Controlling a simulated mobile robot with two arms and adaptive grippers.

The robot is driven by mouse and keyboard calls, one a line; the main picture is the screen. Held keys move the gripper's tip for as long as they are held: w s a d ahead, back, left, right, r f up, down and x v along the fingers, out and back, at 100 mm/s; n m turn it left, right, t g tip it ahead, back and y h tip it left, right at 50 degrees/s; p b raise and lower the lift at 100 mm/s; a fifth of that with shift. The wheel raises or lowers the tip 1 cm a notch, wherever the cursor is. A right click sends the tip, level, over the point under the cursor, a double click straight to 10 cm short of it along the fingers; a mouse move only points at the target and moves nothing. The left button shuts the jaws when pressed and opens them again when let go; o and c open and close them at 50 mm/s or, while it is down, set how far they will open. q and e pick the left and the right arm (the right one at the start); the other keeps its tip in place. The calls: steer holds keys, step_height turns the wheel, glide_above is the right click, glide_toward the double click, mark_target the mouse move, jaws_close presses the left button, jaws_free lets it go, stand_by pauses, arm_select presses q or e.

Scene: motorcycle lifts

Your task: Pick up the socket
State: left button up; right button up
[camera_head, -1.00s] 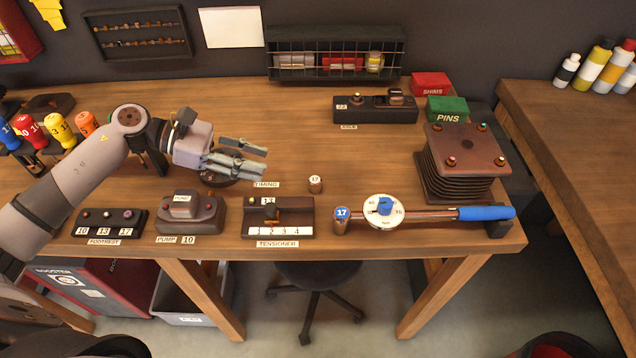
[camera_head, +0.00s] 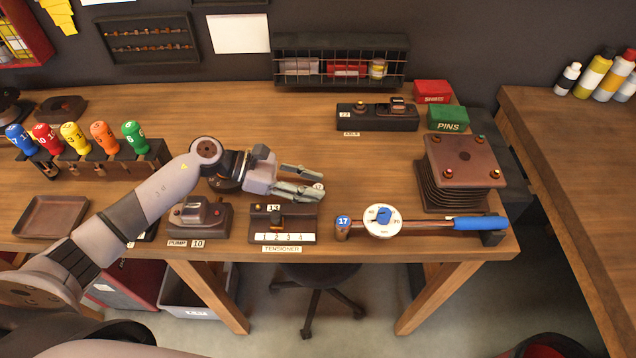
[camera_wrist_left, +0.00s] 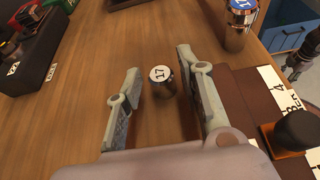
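The socket is a small copper-brown cylinder with a white top marked 17 (camera_wrist_left: 161,80), standing upright on the wooden workbench (camera_head: 375,160). In the left wrist view it stands between the two spread fingers of my left gripper (camera_wrist_left: 158,62), with visible gaps on both sides. In the head view my left gripper (camera_head: 322,181) is low over the bench, fingers pointing right. There, only part of the socket's pale top (camera_head: 319,186) shows past the fingers. My left gripper is open and empty. My right gripper is not in view.
The tensioner block (camera_head: 290,222) is just in front of the gripper. A torque wrench (camera_head: 430,220) with a blue 17 head lies to the right. A ribbed cylinder block (camera_head: 460,170) stands beyond it. The bench behind the gripper is clear.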

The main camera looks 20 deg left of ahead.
arm_select(q)
steer(key=shift+w+d+f, duration=0.15)
steer(key=shift+d+f, duration=0.1)
steer(key=shift+d, duration=0.2)
jaws_close()
